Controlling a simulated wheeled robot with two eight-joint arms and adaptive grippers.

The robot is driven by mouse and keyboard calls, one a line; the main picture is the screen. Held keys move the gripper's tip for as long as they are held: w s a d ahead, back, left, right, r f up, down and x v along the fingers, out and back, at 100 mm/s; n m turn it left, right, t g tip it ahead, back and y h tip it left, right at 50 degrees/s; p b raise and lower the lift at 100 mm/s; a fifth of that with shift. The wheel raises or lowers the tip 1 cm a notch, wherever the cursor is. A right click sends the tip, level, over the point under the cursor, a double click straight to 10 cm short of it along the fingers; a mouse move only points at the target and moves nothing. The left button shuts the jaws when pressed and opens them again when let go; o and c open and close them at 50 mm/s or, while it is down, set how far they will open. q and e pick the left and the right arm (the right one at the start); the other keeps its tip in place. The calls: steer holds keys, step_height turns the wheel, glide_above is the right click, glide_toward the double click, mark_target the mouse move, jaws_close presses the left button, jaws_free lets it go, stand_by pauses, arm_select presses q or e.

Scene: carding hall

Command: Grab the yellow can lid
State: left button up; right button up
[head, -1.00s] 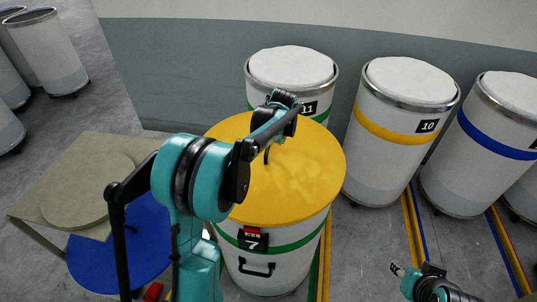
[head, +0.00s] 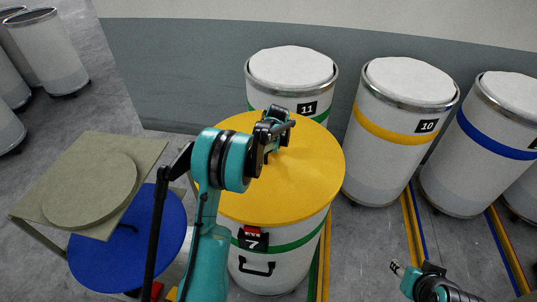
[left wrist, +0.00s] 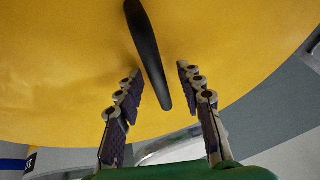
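The yellow can lid (head: 300,185) lies flat on the white can marked 7 (head: 283,250), which has a green band. In the left wrist view the lid (left wrist: 60,70) fills most of the picture, with its black handle (left wrist: 148,50) standing out from it. My left gripper (head: 280,132) is over the far part of the lid. In the left wrist view its two fingers (left wrist: 158,88) are open, one on each side of the handle's near end, with gaps showing. The handle is hidden in the head view. My right gripper (head: 394,267) is low at the right, away from the lid; its finger state is unclear.
White cans marked 11 (head: 291,70) and 10 (head: 402,95) stand behind and right, and a blue-banded can (head: 490,140) further right. A blue lid (head: 105,262) and a beige table (head: 140,150) with a round disc (head: 90,190) are at left.

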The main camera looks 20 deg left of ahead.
arm_select(q)
steer(key=shift+s, duration=0.1)
jaws_close()
steer(key=shift+r, duration=0.1)
